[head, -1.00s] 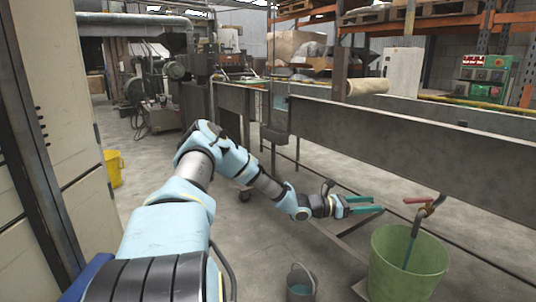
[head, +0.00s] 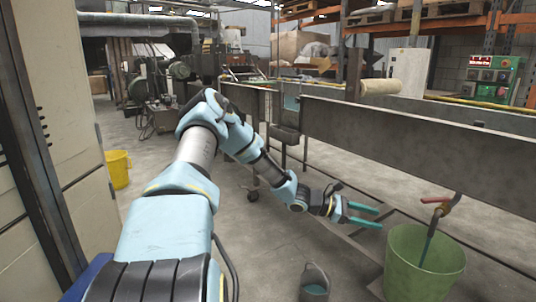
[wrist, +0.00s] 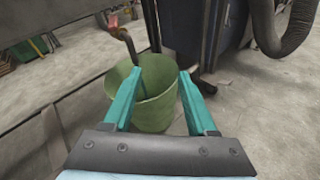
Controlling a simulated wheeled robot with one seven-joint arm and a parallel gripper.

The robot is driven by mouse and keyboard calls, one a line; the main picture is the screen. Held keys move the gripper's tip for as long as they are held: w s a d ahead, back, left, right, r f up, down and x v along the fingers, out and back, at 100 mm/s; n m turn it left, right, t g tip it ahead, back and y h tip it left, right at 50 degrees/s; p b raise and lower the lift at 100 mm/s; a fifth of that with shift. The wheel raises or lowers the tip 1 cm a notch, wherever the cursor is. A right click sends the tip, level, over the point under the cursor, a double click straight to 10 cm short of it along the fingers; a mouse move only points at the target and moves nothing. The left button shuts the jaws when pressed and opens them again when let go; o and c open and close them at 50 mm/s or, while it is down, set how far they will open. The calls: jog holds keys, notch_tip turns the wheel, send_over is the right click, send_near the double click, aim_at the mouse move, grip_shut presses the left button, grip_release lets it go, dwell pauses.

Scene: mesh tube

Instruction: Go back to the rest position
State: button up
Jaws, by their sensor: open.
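My gripper (head: 372,216) is open and empty, with its two teal fingers spread apart, held in the air to the left of the green bucket. My light-blue arm reaches from the lower left toward the middle of the head view. In the wrist view my gripper (wrist: 155,95) has its fingers pointing toward the bucket, with a clear gap between them.
A green bucket (head: 405,275) stands below a tap with a red handle (head: 438,201). A small grey bucket (head: 315,285) is on the floor nearby. A long metal trough (head: 420,150) runs along the right. A tall cabinet (head: 60,120) is close on the left; a yellow bucket (head: 118,168) is beyond it.

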jog(key=s+a+m+y, duration=0.4)
jog(key=a, duration=0.4)
jog(key=s+a+m+y, duration=0.4)
jog(key=s+a+m, duration=0.1)
jog(key=a, duration=0.2)
jog(key=s+a+r+m+t+y, duration=0.25)
jog(key=a+r+y, duration=0.2)
jog(key=a, duration=0.65)
jog(key=s+a+r+m+t+y, duration=0.1)
jog(key=s+a+r+m+y, duration=0.4)
jog(key=a, duration=0.7)
notch_tip(320, 180, up, 18)
jog(key=w+n+h+p, duration=0.1)
jog(key=h+p, duration=0.1)
jog(key=p, duration=1.5)
jog(key=shift+d, duration=0.4)
jog(key=shift+n+h, duration=0.25)
